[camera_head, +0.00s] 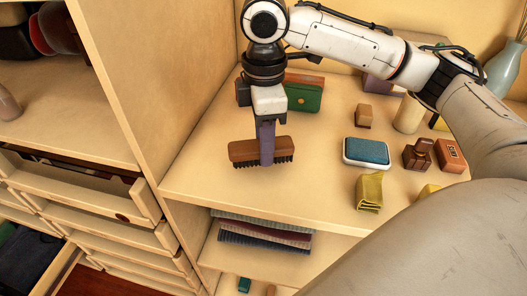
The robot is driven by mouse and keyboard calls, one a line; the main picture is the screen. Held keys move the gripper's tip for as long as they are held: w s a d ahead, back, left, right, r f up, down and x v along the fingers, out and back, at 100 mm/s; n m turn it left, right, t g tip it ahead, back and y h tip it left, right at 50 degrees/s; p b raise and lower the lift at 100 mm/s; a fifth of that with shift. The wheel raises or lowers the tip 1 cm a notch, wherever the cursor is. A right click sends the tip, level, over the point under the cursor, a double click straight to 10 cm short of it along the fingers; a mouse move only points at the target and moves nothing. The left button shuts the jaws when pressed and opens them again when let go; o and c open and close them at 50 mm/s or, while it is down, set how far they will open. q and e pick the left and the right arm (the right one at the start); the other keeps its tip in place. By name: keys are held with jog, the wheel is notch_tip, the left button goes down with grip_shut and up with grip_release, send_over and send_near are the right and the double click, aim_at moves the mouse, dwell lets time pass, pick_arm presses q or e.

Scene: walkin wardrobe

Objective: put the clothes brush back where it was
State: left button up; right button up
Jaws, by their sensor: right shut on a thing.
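The clothes brush (243,151) has a brown wooden back and dark bristles that point down. It is level, near the front left of the wooden shelf top (310,186). My right gripper (267,152) comes down from above and is shut on the middle of the brush, and its finger hides part of the wood. I cannot tell whether the bristles touch the shelf top. My left gripper is not in view.
A green box (304,94) stands behind the brush. A blue-topped tray (367,152), a yellow item (369,192), a dark brown bottle (418,154) and a red-brown box (450,155) stand to the right. Folded cloths (262,232) lie below. A wooden partition (165,75) rises at left.

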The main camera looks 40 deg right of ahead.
notch_tip(320, 180, down, 3)
jog(key=shift+r, duration=0.2)
jog(key=o, duration=1)
jog(key=shift+f, duration=0.1)
jog(key=shift+c, duration=0.2)
jog(key=shift+r, duration=0.3)
notch_tip(320, 180, up, 12)
jog(key=shift+f+p, duration=0.1)
jog(key=shift+p, duration=0.95)
